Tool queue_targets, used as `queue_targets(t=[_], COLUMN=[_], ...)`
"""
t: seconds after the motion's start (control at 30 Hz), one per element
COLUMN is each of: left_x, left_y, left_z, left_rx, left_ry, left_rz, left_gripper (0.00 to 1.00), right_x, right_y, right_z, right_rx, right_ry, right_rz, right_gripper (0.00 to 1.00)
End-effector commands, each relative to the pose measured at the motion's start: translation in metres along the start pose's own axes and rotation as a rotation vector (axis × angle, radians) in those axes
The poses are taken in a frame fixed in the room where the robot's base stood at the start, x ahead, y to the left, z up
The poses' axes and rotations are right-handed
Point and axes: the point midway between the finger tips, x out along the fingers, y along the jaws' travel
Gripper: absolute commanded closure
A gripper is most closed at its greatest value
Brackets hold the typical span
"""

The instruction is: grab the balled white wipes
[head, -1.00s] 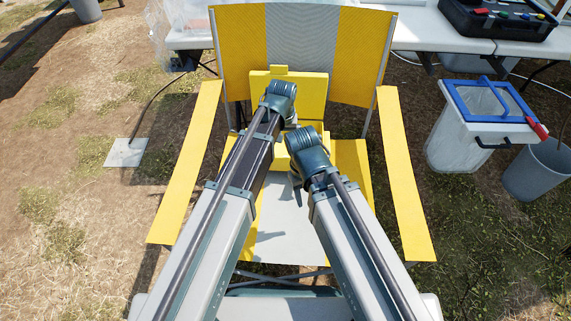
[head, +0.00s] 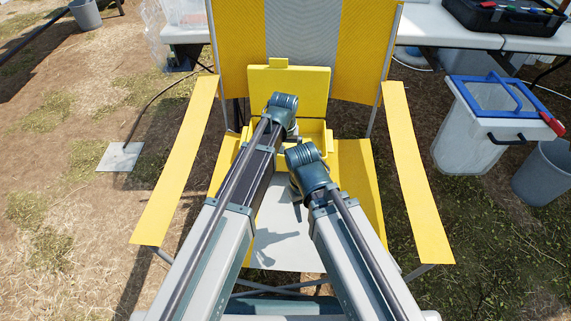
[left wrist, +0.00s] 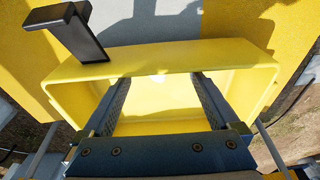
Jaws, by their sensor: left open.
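A yellow box (head: 330,140) with its lid (head: 308,88) raised sits on the seat of a yellow-and-grey folding chair (head: 358,170). In the left wrist view, the same box (left wrist: 250,65) lies under my left gripper (left wrist: 163,88). Its two dark fingers are spread apart and reach over the box opening, with nothing visible between them. I cannot make out any balled white wipes; only a small bright patch shows at the box's rim. In the head view my left wrist hides part of the box. My right gripper (head: 297,190) points down over the seat, its jaws unclear.
The chair's yellow armrests (head: 178,165) flank both arms. A white bin with a blue-framed lid (head: 470,135) and a grey bucket (head: 545,175) stand at right. White tables (head: 430,40) with a black case (head: 500,15) are behind.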

Motion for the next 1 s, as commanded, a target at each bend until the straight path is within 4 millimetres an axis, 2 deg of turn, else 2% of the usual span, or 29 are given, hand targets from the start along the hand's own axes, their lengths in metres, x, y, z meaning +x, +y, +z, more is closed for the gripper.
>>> queue_targets(t=[0.03, 0.2, 0.53, 0.57, 1.0], left_x=[0.013, 0.033, 0.035, 0.035, 0.035], left_y=[0.002, 0.003, 0.002, 0.002, 0.002], left_z=[-0.001, -0.001, -0.002, -0.002, -0.002], left_rx=[0.000, 0.000, 0.000, 0.000, 0.000], left_ry=[0.000, 0.000, 0.000, 0.000, 0.000], left_rz=[0.000, 0.000, 0.000, 0.000, 0.000], left_gripper=[0.05, 0.05, 0.05, 0.09, 0.88], right_x=[0.013, 0.033, 0.035, 0.035, 0.035], right_y=[-0.001, -0.003, -0.003, -0.003, -0.004], right_z=[-0.001, -0.002, -0.002, -0.002, -0.002], right_rx=[0.001, 0.007, 0.009, 0.009, 0.009], right_ry=[0.000, 0.000, 0.000, 0.000, 0.000], right_rz=[0.000, 0.000, 0.000, 0.000, 0.000], right_gripper=[0.50, 0.50, 0.50, 0.50, 0.50])
